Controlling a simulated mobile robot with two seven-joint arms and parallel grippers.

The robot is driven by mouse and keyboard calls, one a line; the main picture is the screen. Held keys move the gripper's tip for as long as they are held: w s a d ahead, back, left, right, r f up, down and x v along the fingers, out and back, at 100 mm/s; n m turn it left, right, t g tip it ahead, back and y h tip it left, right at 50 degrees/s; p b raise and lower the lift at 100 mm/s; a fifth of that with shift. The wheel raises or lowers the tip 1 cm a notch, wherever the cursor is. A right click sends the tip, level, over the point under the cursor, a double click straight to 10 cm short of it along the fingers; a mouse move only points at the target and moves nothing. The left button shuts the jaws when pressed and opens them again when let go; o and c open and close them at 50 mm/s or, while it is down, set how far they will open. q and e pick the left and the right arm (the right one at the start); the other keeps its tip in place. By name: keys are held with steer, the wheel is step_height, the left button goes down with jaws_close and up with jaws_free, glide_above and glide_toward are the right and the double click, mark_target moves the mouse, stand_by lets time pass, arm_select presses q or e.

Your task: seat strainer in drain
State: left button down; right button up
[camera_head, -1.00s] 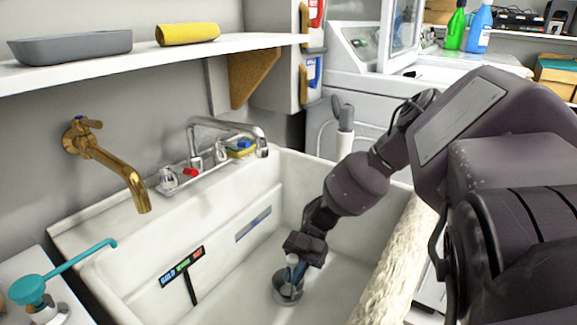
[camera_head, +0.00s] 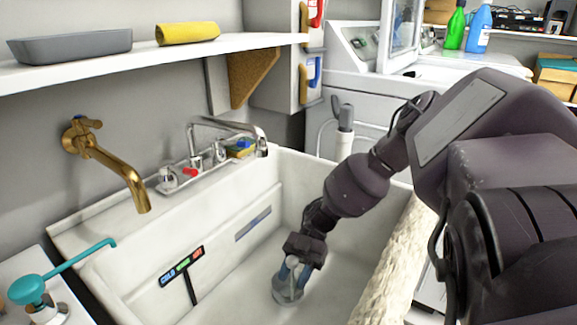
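My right gripper (camera_head: 291,281) reaches down into the white sink basin (camera_head: 335,240). Its bluish fingers look spread apart, one on each side of a small grey metal piece. This piece looks like the strainer (camera_head: 288,293), low at the basin floor between and under the fingertips. The drain opening is hidden beneath it, so I cannot tell whether the strainer sits level or fully in the drain. My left gripper is not in view.
A brass spout (camera_head: 118,170) and a chrome faucet (camera_head: 230,130) stand over the basin's back. A teal-handled tool (camera_head: 65,270) lies at the left. A pale rough cloth (camera_head: 390,270) covers the right rim. A shelf (camera_head: 150,58) runs above.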

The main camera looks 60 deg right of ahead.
arm_select(q)
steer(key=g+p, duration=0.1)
steer(key=p, duration=0.3)
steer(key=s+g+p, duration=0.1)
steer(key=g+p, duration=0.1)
steer(key=p, duration=0.2)
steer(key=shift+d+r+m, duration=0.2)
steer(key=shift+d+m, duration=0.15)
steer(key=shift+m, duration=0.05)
arm_select(e)
step_height(320, 180, up, 20)
